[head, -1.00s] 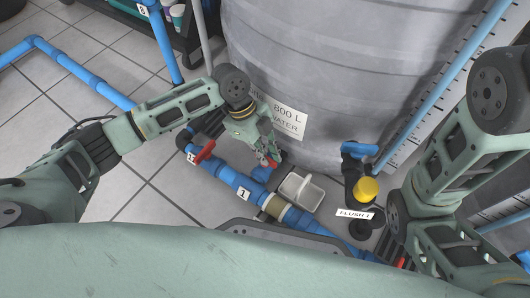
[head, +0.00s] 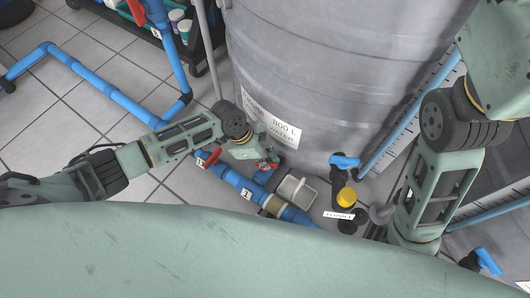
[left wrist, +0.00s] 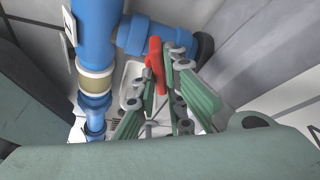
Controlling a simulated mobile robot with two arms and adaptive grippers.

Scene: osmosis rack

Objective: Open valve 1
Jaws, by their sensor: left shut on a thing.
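A blue pipe (head: 231,178) with a white "1" label (head: 246,194) runs along the floor in front of the tank. A short blue branch (left wrist: 132,36) leaves it, with a red valve handle (left wrist: 156,64) there. My left gripper (head: 266,164) is at this handle, low beside the tank. In the left wrist view its fingers (left wrist: 160,85) are closed around the red handle. The fingers hide part of the handle and the valve body.
The large grey water tank (head: 340,75) stands just behind the valve. A yellow-capped fitting (head: 346,197) is farther right. Another red handle (head: 208,158) sits on the pipe to the left.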

